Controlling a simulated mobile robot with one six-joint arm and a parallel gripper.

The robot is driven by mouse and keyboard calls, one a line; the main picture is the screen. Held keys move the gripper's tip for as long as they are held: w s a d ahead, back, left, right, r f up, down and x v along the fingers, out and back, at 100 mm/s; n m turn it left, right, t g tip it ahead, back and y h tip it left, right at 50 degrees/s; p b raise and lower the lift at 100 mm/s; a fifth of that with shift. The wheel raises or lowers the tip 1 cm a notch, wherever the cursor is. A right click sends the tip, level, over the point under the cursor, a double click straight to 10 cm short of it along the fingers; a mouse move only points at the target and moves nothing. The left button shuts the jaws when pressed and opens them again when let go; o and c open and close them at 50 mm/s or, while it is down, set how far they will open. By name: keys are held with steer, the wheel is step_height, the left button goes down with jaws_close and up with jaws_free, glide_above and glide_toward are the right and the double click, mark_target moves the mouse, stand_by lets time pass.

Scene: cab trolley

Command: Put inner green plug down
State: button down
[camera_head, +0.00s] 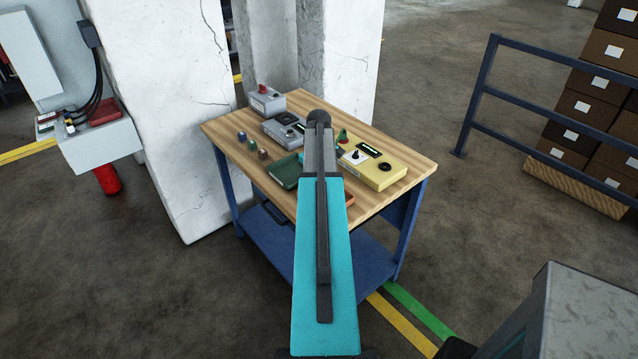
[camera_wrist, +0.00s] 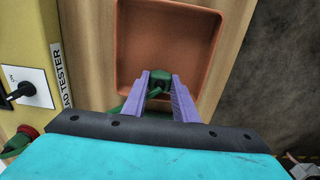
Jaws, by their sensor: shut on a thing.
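My gripper (camera_wrist: 160,84), with purple fingers, is shut on a green plug (camera_wrist: 159,74) in the wrist view. The plug shows between the fingertips, over the inside of an orange tray (camera_wrist: 207,42). I cannot tell whether the plug touches the tray floor. A piece of green cable (camera_wrist: 116,110) shows left of the fingers. In the head view my arm hides the gripper and the held plug, and only a sliver of the orange tray (camera_head: 349,198) shows at the table's front edge.
A yellow tester (camera_head: 378,173) stands close left of the tray in the wrist view (camera_wrist: 28,55). The wooden table (camera_head: 415,163) also bears a green tray (camera_head: 284,171), grey devices (camera_head: 283,130) and small plugs (camera_head: 252,145). A white pillar (camera_head: 165,110) stands behind left.

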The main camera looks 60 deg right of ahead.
steer(key=shift+f, duration=0.15)
steer(key=c, duration=1.4)
jaws_free()
steer(key=shift+c, duration=0.2)
step_height(320, 180, up, 12)
steer(key=b, duration=0.4)
steer(key=shift+r, duration=0.2)
steer(key=shift+w, duration=0.1)
